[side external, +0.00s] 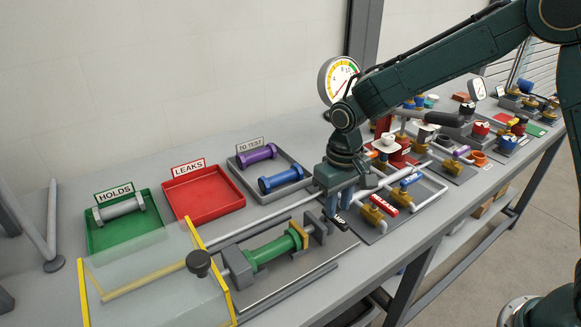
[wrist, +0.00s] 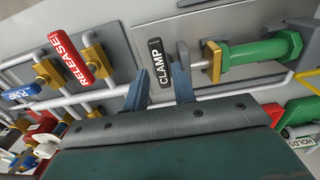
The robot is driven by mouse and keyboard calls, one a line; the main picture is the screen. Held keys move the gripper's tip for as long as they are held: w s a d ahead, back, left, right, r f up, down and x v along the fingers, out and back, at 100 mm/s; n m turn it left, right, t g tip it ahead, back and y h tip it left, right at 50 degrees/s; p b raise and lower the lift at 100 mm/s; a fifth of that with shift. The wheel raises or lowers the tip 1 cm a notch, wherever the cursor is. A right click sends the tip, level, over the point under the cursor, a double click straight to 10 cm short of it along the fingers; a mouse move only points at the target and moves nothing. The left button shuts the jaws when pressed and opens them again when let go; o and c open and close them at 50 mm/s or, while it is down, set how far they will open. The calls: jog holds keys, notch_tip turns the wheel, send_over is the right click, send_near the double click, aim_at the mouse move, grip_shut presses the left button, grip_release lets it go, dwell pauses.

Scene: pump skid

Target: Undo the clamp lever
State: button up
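The clamp lever (wrist: 157,62) is a black handle marked CLAMP. In the wrist view it lies just ahead of my fingertips, in line with the gap between them. In the side view only the lower part of the lever (side external: 341,223) shows below my gripper (side external: 339,203). My gripper (wrist: 159,72) is open, its two blue-grey fingers spread on either side of the lever with gaps. I cannot tell how deep the lever sits between them. A green spool with brass-coloured end (side external: 275,249) lies in the clamp fixture beside the lever; it also shows in the wrist view (wrist: 260,51).
A red RELEASE lever (side external: 384,205) and a blue PUMP lever (side external: 411,180) stand close by on pipes. A clear yellow-edged guard (side external: 150,280) is at the front left. Behind are green HOLDS (side external: 123,233), red LEAKS (side external: 204,199) and grey TO TEST (side external: 240,171) trays.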

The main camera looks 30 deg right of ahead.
aim_at(335, 221)
jog(key=shift+f, duration=1.4)
grip_shut()
